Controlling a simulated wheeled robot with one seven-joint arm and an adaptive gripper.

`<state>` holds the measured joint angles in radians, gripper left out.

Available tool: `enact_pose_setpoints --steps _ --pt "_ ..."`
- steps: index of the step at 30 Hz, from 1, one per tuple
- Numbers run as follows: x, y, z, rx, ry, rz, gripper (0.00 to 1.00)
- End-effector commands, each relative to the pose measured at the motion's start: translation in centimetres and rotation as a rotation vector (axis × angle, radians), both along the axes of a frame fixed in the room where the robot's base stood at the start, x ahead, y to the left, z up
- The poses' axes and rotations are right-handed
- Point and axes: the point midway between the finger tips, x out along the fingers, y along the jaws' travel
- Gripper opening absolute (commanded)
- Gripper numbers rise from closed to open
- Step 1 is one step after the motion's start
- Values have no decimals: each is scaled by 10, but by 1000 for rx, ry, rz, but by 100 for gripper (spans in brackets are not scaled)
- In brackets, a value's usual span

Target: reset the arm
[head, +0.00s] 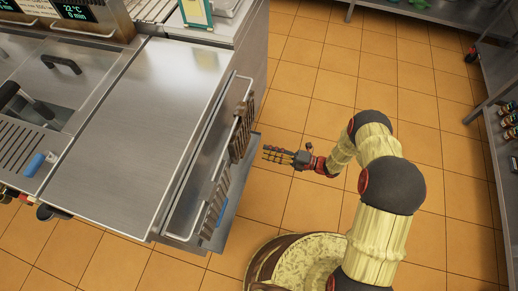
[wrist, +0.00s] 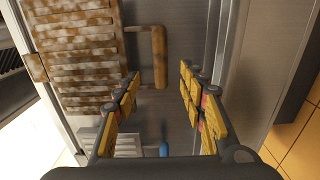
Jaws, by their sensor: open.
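My gripper (head: 277,155) is open and empty in the head view, held out over the floor just right of the steel counter's side. In the wrist view my gripper (wrist: 160,100) has its two yellow-padded fingers apart with nothing between them. Beyond the fingers is a brown, rusty-looking slatted grill (wrist: 80,50) with a loop handle (wrist: 159,55). In the head view the slatted grill (head: 239,130) hangs at the counter's side, left of my gripper and apart from it.
The steel counter (head: 150,110) fills the left. Below the brown grill is a cleaner slatted piece with a blue part (head: 221,214). A round patterned thing (head: 300,262) stands on the floor near my arm. Steel shelving (head: 495,90) lines the right. Tiled floor (head: 330,60) is clear between.

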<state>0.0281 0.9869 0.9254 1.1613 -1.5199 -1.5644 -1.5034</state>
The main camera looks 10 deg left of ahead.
Motion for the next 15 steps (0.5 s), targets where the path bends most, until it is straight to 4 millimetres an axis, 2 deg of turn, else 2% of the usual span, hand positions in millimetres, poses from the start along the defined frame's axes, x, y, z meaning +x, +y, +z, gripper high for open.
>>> enact_pose_setpoints --steps 5,15 --pt "-1 -13 0 0 0 0 42" --pt "-1 -14 0 1 28 0 42"
